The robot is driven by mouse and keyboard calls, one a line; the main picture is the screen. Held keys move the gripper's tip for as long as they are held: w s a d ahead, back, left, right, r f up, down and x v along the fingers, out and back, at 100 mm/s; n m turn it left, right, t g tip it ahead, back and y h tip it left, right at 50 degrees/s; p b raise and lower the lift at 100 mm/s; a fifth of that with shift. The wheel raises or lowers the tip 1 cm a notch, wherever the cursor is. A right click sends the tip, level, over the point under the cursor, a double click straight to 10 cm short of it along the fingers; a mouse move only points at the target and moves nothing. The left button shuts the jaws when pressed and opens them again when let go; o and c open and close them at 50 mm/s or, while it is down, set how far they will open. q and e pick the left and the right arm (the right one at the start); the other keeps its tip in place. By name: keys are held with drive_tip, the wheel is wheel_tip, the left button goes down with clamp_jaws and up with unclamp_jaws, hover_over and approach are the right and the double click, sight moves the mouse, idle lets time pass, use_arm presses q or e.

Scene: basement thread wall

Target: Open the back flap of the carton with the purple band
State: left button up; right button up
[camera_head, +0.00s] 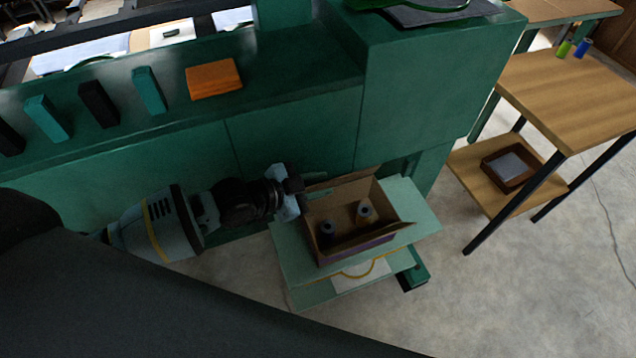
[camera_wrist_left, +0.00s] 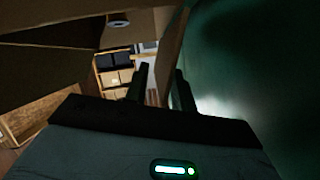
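The carton with the purple band (camera_head: 362,246) stands on a pale green stand, its top open. Two spool-like items, one dark (camera_head: 327,229) and one brown with a grey top (camera_head: 364,211), are inside. Its back flap (camera_head: 342,182) stands raised along the rear edge, close to the green cabinet. My left gripper (camera_head: 302,183) is at the carton's back left corner, beside the flap. In the left wrist view its two fingers (camera_wrist_left: 161,82) are apart, and a brown cardboard panel (camera_wrist_left: 173,50) shows between them. I cannot tell whether they touch it. My right gripper is not in view.
The green cabinet (camera_head: 290,145) stands close behind the carton. An orange block (camera_head: 214,79) and several teal and black blocks are on its ledge. The pale green stand (camera_head: 415,205) carries the carton. A wooden table (camera_head: 575,95) stands at right, with clear floor before it.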

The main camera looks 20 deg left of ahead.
use_arm(q)
drive_tip(key=v, duration=0.7)
drive_tip(key=shift+s+a, duration=0.25)
drive_tip(key=shift+s, duration=0.05)
drive_tip(key=shift+r, duration=0.1)
